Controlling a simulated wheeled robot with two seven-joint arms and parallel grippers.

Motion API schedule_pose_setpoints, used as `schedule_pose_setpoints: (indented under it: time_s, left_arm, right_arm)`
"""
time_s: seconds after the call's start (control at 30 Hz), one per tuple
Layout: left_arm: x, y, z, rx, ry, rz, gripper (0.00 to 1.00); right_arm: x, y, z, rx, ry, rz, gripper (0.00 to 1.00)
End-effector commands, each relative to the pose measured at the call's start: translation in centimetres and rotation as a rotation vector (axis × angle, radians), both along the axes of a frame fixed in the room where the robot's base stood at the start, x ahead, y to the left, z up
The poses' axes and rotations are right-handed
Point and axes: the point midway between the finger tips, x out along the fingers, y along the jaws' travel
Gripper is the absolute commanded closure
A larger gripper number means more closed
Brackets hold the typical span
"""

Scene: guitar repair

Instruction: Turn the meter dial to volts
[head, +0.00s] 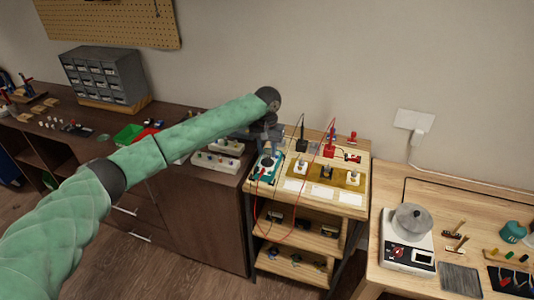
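The meter (259,174) is a small teal unit lying at the left end of the light wooden stand's top. Its dial is dark, small and partly covered by my gripper, so I cannot read its setting. My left arm, in a green sleeve, reaches in from the left. My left gripper (269,150) is dark and points down at the meter's upper part. It is too small to tell whether the fingers touch the dial or how far apart they are. My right gripper is not in view.
Red and black leads run from the meter across the stand (343,195). A board with several parts (326,174) lies right of the meter. Black and red posts stand behind. A dark cabinet (208,205) is left; a wooden bench with a white scale (408,245) is right.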

Motion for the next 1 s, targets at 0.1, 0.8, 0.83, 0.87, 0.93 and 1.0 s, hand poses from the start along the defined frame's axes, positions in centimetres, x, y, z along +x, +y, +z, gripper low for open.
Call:
schedule_pose_setpoints:
  time_s: [0.1,0.8,0.83,0.87,0.93,1.0]
  left_arm:
    - [-0.1,0.0,-1.4,0.002,0.002,0.000,0.67]
    - [0.0,0.0,-3.4,0.000,0.000,-0.001,0.98]
    - [0.0,0.0,-3.4,0.000,-0.001,-0.001,1.00]
    - [0.0,0.0,-3.4,0.000,-0.001,-0.001,1.00]
    - [0.0,0.0,-3.3,0.000,-0.001,-0.001,1.00]
    - [0.0,0.0,-3.3,0.000,-0.001,-0.003,1.00]
  right_arm:
    - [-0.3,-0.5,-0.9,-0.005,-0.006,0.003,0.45]
    - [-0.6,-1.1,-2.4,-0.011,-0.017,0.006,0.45]
    - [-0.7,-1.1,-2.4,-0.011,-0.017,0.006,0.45]
    - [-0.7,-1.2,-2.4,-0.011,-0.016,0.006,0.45]
    - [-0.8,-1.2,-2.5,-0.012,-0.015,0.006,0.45]
    - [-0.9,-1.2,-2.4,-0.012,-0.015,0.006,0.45]
